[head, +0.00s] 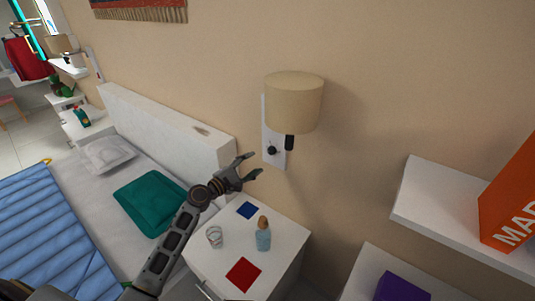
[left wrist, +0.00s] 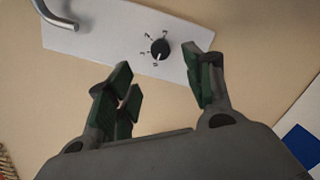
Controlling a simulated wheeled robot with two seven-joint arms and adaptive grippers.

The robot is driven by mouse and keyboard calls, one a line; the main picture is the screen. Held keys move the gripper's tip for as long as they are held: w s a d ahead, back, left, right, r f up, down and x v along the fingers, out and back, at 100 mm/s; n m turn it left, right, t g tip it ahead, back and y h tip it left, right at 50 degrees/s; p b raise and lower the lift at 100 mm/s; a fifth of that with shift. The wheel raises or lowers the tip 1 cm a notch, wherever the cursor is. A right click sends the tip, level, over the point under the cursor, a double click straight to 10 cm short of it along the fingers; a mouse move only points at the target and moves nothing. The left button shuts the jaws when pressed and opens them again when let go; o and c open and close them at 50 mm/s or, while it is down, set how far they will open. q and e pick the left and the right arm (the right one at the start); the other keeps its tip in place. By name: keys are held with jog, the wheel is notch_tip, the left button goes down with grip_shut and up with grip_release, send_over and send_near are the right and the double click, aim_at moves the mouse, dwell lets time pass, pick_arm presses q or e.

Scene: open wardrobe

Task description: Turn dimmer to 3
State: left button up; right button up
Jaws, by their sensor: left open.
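The dimmer is a small round black knob (head: 271,150) on a white wall plate (head: 267,130) under a beige lamp shade (head: 294,100). In the left wrist view the knob (left wrist: 159,48) has small marks around it, too small to read surely; a white pointer line seems to face down. My left gripper (head: 254,164) is open and empty, just left of and below the plate in the head view. In the left wrist view the knob lies beyond the gap between its fingertips (left wrist: 158,72), apart from both. My right gripper is not in view.
Below stands a white nightstand (head: 219,262) with a glass (head: 214,237), a blue bottle (head: 263,236), a red square (head: 243,274) and a blue square (head: 247,210). A bed with a white headboard (head: 170,122) is left. A white shelf (head: 440,205) juts out at right.

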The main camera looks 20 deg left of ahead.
aim_at(270, 152)
pick_arm(q)
jog(key=shift+p+x, duration=0.35)
jog(key=shift+x, duration=4.3)
jog(key=shift+d, duration=0.1)
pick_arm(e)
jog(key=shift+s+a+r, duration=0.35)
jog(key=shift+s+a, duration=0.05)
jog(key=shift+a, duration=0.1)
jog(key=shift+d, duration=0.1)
